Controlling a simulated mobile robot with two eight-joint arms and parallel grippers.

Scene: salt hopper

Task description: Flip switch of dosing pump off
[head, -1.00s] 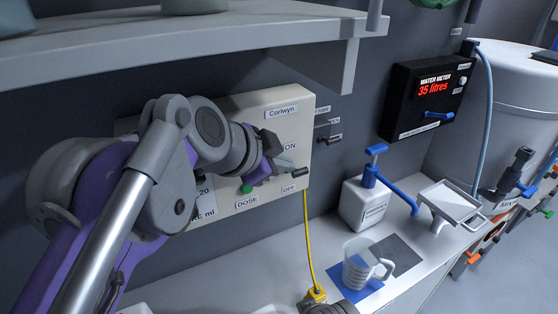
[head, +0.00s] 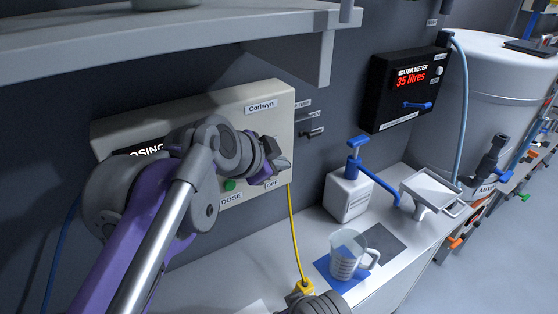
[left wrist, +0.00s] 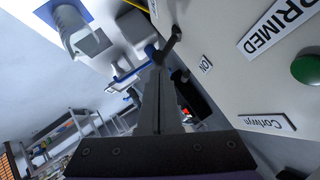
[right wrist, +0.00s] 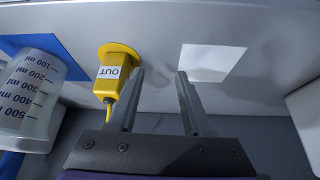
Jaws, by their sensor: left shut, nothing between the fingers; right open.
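The dosing pump (head: 275,95) is a cream wall box marked Corlwyn, with a green button (head: 229,185) and an OFF label (head: 272,183) at its lower right. My left gripper (head: 283,165) is shut and empty in front of the box's right edge, just above the OFF label. It hides the ON label and the switch in the head view. In the left wrist view, the dark switch lever (left wrist: 173,40) is at the closed fingertips (left wrist: 159,62), close to the ON label (left wrist: 206,64); contact is unclear. My right gripper (right wrist: 160,74) is open and empty over the bench.
A yellow OUT fitting (right wrist: 117,73) with a yellow hose lies near my right gripper. A measuring jug (head: 350,255) stands on a blue mat, with a white pump bottle (head: 348,197) behind it. A shelf (head: 180,40) overhangs the dosing pump.

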